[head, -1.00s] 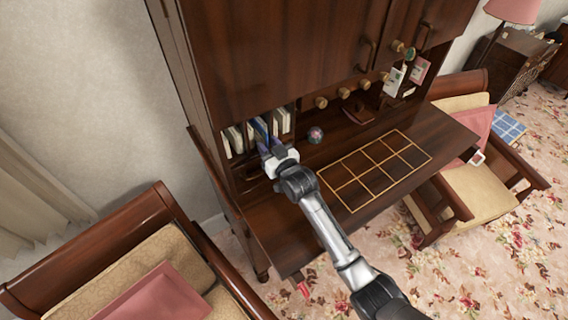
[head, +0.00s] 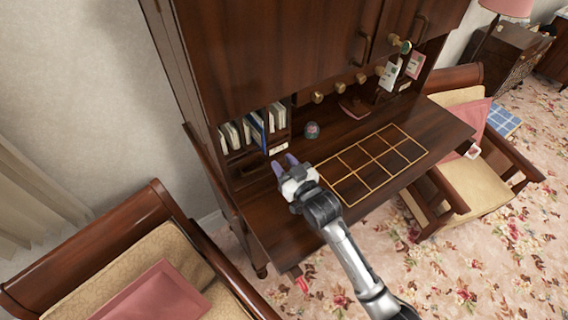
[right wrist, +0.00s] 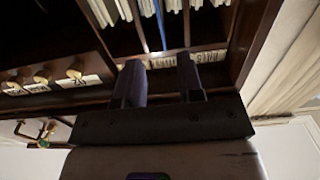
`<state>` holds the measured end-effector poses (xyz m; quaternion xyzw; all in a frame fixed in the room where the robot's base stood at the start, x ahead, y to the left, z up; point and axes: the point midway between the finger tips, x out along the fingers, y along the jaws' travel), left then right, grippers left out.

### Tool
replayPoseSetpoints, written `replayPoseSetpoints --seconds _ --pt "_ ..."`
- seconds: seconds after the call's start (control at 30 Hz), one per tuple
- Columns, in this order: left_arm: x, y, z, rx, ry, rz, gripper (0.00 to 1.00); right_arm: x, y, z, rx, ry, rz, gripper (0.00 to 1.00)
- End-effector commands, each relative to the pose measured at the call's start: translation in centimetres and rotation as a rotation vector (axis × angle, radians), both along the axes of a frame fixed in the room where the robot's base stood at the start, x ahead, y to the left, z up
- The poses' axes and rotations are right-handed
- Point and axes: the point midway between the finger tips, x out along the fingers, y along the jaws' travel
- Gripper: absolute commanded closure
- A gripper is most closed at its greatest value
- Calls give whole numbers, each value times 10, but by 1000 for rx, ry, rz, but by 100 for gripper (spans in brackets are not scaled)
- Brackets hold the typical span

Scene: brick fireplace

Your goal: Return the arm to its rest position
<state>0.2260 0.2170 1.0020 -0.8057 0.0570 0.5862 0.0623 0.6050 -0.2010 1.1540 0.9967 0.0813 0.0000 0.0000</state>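My right arm reaches in from the lower right of the head view. Its gripper (head: 285,168) hovers over the left part of the desk's writing surface (head: 275,215), in front of the book cubbies. The two fingers are apart with nothing between them. In the right wrist view the same open fingers (right wrist: 158,85) point toward the cubbies, and the space between them is empty. A blue book (head: 257,130) stands upright among pale books in the cubby; its blue spine also shows in the right wrist view (right wrist: 160,25). My left gripper does not show.
A gold-lined grid (head: 375,165) lies on the desk right of the gripper. A small round object (head: 312,130) stands behind it. Armchairs flank the desk, one at left (head: 150,240) and one at right (head: 475,185). Knobs (head: 340,88) line the shelf above.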

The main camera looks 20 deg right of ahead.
Motion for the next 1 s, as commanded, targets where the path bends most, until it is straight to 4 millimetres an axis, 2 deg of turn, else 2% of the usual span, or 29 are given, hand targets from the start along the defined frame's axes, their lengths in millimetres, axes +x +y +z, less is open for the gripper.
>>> replayPoseSetpoints --seconds 0.33,0.57,0.67,0.87,0.97,1.0 --pt "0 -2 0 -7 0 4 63 0 0 -3 -4 21 0 65" --pt "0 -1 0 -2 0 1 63 -8 -2 -39 -68 279 -10 65" --pt "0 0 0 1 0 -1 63 -21 -4 -40 -106 393 -17 65" --pt "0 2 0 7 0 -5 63 -57 -8 -21 -167 549 -41 65" --pt "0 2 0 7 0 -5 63 -87 -11 -21 -191 634 -53 65" --pt "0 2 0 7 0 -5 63 -104 -12 -24 -201 673 -58 65"
